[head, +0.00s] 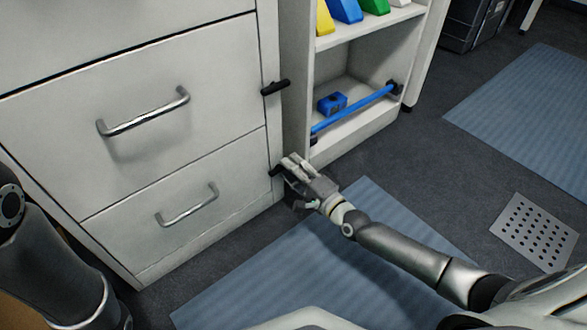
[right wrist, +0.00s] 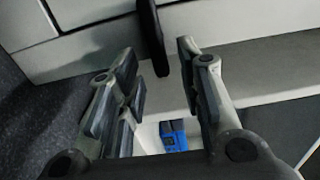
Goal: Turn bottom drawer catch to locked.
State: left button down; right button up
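The bottom drawer (head: 190,205) is shut, with a silver bar handle (head: 188,207). Its black catch (head: 275,171) sits on the cabinet's right edge strip, largely hidden behind my right gripper in the head view. My right gripper (head: 290,166) is at the catch, low beside the cabinet. In the right wrist view the black catch (right wrist: 153,38) reaches in between the two spread fingers (right wrist: 156,62), with a visible gap to each. The gripper is open and holds nothing. My left arm shows at lower left in the head view, but its gripper is out of frame.
Another black catch (head: 275,87) sits higher on the same edge, beside the drawer above (head: 150,130). To the right stands an open shelf (head: 365,37) with a blue bar (head: 352,110) and a blue block (head: 332,103). A blue mat (head: 250,270) covers the floor in front.

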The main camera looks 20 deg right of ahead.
jog(key=v, duration=1.2)
dwell(0.6)
